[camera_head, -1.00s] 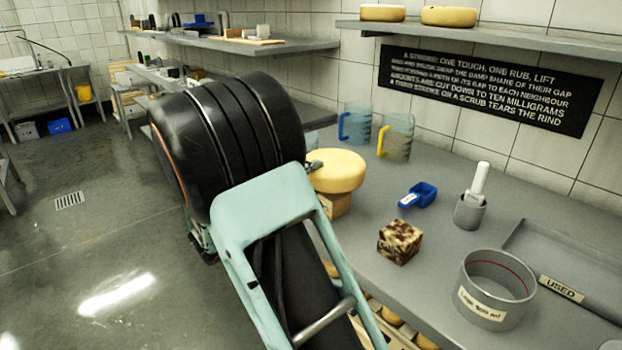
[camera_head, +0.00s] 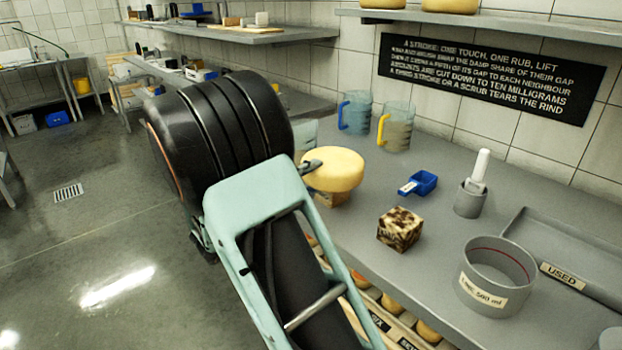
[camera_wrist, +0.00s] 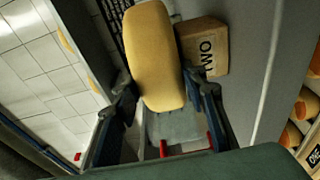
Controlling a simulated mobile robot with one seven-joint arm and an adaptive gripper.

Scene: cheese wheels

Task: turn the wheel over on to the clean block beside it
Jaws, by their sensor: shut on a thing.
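My gripper (camera_wrist: 165,100) is shut on a yellow cheese wheel (camera_wrist: 155,50), one finger on each side of it. In the head view the wheel (camera_head: 334,170) looks roughly level, with a fingertip at its left edge. A light brown block (camera_head: 331,199) shows partly below the wheel, which hides its top. In the wrist view a block marked TWO (camera_wrist: 207,50) is close beside the wheel. I cannot tell whether wheel and block touch. My arm hides the bench behind it in the head view.
A mottled brown block (camera_head: 400,229), blue scoop (camera_head: 420,183), brush in a grey pot (camera_head: 469,203), grey tub (camera_head: 495,280) and USED tray (camera_head: 560,250) stand to the right. Two jugs (camera_head: 394,128) stand behind. More cheese wheels (camera_head: 428,331) sit below the bench.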

